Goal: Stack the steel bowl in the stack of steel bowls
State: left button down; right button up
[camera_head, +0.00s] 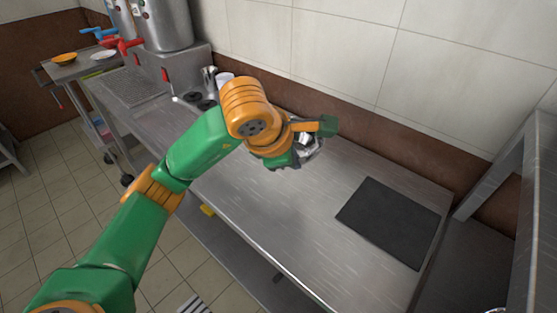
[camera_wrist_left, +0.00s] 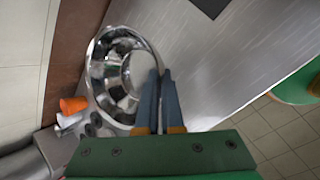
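A shiny steel bowl (camera_wrist_left: 124,74) shows in the left wrist view, its open side facing the camera. In the head view the bowl (camera_head: 309,146) is partly hidden behind my left wrist, over the steel counter. My left gripper (camera_wrist_left: 161,74) has its two fingers close together at the bowl's right rim, and it looks shut on that rim. In the head view the left gripper (camera_head: 297,158) is mostly covered by its own wrist. I cannot tell whether the bowl touches the counter or has others in it. No separate stack is clear. My right gripper is not in view.
The steel counter (camera_head: 270,214) is bare in front. A dark mat (camera_head: 391,221) lies to the right. Large steel urns (camera_head: 165,24) stand back left, with a white cup (camera_head: 224,78) nearby. A tiled wall borders the back; a metal frame (camera_head: 503,157) rises at the right.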

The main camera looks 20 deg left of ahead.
pick_arm(q)
jog(key=w+a+f, duration=0.1)
jog(key=w+a+p, duration=0.1)
jog(key=w, duration=0.1)
jog(key=w+a+f, duration=0.1)
jog(key=shift+w+f, duration=0.25)
jog(key=shift+f, duration=0.1)
jog(key=p, duration=0.1)
send_over(281, 178)
jog(key=f, duration=0.4)
jog(key=shift+s+d+f, duration=0.1)
jog(key=shift+s+f, duration=0.15)
jog(key=shift+f, duration=0.1)
jog(key=f+p, duration=0.1)
jog(key=f, duration=0.2)
jog(key=shift+w+f+p, duration=0.2)
jog(key=shift+f+p, duration=0.05)
jog(key=shift+p, duration=0.1)
jog(key=shift+f, duration=0.15)
jog(key=c, duration=1.1)
grip_release()
jog(key=shift+o, duration=0.2)
